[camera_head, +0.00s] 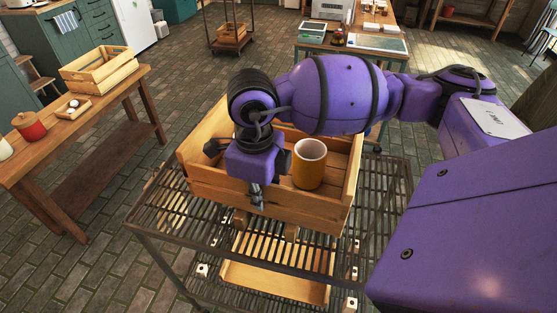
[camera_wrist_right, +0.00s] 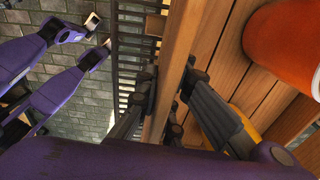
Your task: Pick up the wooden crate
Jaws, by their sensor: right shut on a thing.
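The wooden crate (camera_head: 325,213) is at the top of a metal wire cart (camera_head: 150,222); I cannot tell whether its underside touches the rack. A yellow-orange mug (camera_head: 309,165) stands upright inside it. My right gripper (camera_head: 257,195) is shut on the near wall of the crate, with one finger on each side. The right wrist view shows the fingers (camera_wrist_right: 170,92) pinching the wall of the crate (camera_wrist_right: 182,45), with the mug (camera_wrist_right: 290,45) close by. My arm hides part of the crate's inside and back.
Another wooden piece (camera_head: 275,283) lies on the cart's lower level. A wooden table (camera_head: 125,95) at left holds a second crate (camera_head: 98,70), a red pot (camera_head: 29,126) and a small tray. A desk stands behind. Tiled floor lies open around the cart.

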